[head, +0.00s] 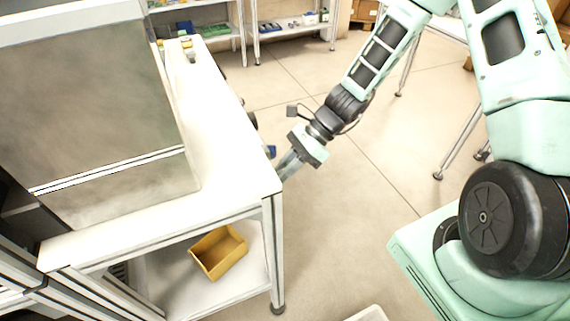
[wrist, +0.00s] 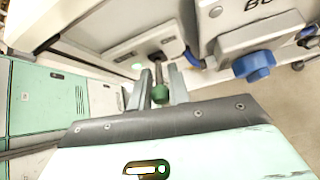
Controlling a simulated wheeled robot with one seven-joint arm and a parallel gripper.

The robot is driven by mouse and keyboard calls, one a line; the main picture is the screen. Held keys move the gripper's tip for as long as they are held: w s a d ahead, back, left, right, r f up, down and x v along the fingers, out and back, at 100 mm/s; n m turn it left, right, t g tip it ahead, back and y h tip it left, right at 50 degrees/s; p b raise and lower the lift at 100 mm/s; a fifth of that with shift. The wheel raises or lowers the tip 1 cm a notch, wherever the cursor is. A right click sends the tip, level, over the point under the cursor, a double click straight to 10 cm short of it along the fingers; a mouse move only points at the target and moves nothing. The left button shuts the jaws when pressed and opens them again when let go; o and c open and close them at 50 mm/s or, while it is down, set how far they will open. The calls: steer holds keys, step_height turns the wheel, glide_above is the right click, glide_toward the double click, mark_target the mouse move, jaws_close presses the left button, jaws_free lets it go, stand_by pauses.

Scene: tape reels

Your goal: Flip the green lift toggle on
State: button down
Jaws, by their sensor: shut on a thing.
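The green lift toggle (wrist: 160,94) shows in the wrist view as a green tip on a thin metal lever that comes out of a pale panel (wrist: 145,47). My gripper (wrist: 160,88) has one finger on each side of the green tip and is shut on it. In the head view my gripper (head: 287,166) is at the right side of the white bench (head: 225,125), near its front corner. The toggle is hidden in the head view.
A blue knob (wrist: 253,65) on a grey box sticks out to the right of the toggle; blue also shows beside the bench (head: 271,151). A yellow bin (head: 219,251) sits on the lower shelf. The floor (head: 345,200) right of the bench is open.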

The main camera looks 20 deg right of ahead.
stand_by(0.3)
steer(key=c, duration=1.3)
jaws_free()
steer(key=shift+c, duration=0.2)
steer(key=v, duration=1.7)
steer(key=shift+d, duration=0.2)
steer(key=shift+a+r, duration=0.1)
steer(key=shift+r, duration=0.05)
steer(key=s+a+r+n+h, duration=0.3)
steer(key=s+a+n, duration=0.6)
steer(key=n, duration=0.4)
steer(key=s+a+r+n+h, duration=0.4)
steer(key=s+a+n+h, duration=0.2)
steer(key=s+a+n, duration=0.3)
steer(key=s+n, duration=0.3)
steer(key=n, duration=0.2)
steer(key=shift+a+r+n+t, duration=0.2)
steer(key=shift+a+n+t, duration=0.1)
steer(key=shift+t, duration=0.1)
